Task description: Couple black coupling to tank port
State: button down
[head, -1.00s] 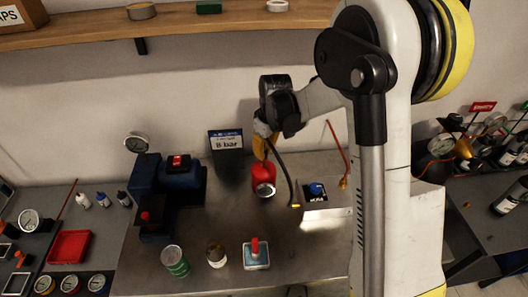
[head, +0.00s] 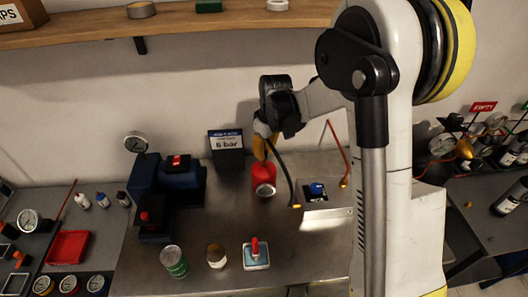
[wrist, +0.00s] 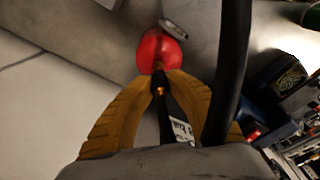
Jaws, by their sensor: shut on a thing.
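My gripper (wrist: 158,78) has ochre fingers and is closed around the black coupling (wrist: 159,88), a dark piece with a brass-coloured band. The red tank (head: 262,178) stands on the bench below my gripper (head: 262,157). In the wrist view the tank (wrist: 155,48) lies just past the fingertips, with a round gauge at its side. The coupling sits in line with the tank's narrow neck, the tank port (wrist: 158,66), touching or almost touching it. I cannot tell whether they are joined. In the head view the fingers hide the coupling and port.
A black hose (head: 285,172) with a brass end hangs right of the tank, and a red hose (head: 337,150) hangs farther right. A pale box with a blue knob (head: 317,189) stands nearby. A dark display (head: 227,149) and blue blocks (head: 182,182) stand behind and left.

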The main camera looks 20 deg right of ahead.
jog(key=shift+f+b, duration=0.8)
jog(key=shift+f, duration=0.25)
jog(key=shift+f, duration=0.2)
dwell(0.3)
jog(key=c, duration=1.6)
grip_release()
jog(key=shift+o, duration=0.2)
jog(key=o, duration=0.6)
jog(key=shift+r, duration=0.1)
